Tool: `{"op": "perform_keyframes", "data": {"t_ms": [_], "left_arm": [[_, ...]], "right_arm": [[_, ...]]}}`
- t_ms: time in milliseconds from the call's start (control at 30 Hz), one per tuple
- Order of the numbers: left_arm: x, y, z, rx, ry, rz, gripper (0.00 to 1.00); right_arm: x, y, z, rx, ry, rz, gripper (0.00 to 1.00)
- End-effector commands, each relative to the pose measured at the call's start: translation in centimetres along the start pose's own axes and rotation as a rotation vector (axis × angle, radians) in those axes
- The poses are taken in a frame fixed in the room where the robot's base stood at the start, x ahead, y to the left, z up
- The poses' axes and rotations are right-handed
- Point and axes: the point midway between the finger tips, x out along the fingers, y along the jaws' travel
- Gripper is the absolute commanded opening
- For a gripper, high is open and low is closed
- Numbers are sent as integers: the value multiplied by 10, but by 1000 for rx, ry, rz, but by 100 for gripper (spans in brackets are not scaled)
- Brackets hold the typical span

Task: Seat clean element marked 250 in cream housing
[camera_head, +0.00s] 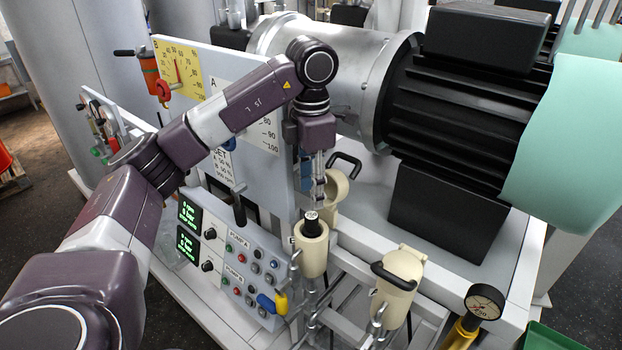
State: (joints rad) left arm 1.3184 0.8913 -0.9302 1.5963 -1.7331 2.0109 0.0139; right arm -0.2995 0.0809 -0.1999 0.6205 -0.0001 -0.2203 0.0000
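A cream housing (312,257) stands upright in front of the panel. A dark element (312,228) with a pale marked top stands in its mouth, its upper end showing above the rim. The mark is too small to read surely, and how deep the element sits is hidden. My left gripper (318,205) points down directly above the element. Its fingers look close together, and I cannot tell whether they touch or grip the element. A second cream housing (333,188) behind has a black handle. A third cream housing (398,278) at the right has its lid on. My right gripper is not in view.
A control panel (240,262) with knobs and green displays stands left of the housings. Pipes run below them. A large black motor (460,110) fills the back right. A round gauge (484,302) stands at the front right, beside a green tray edge (545,338).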

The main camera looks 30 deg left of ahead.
Motion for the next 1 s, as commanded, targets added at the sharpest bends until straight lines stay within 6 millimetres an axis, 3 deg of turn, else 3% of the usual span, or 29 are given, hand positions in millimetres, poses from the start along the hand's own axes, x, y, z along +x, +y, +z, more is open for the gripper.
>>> {"op": "perform_keyframes", "data": {"t_ms": [100,300,1000], "left_arm": [[-17,1,0,-1,-2,2,39],[-28,0,0,-1,0,1,39],[-30,0,0,-1,1,0,39]], "right_arm": [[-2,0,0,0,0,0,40],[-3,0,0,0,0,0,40],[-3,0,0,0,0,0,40]]}}
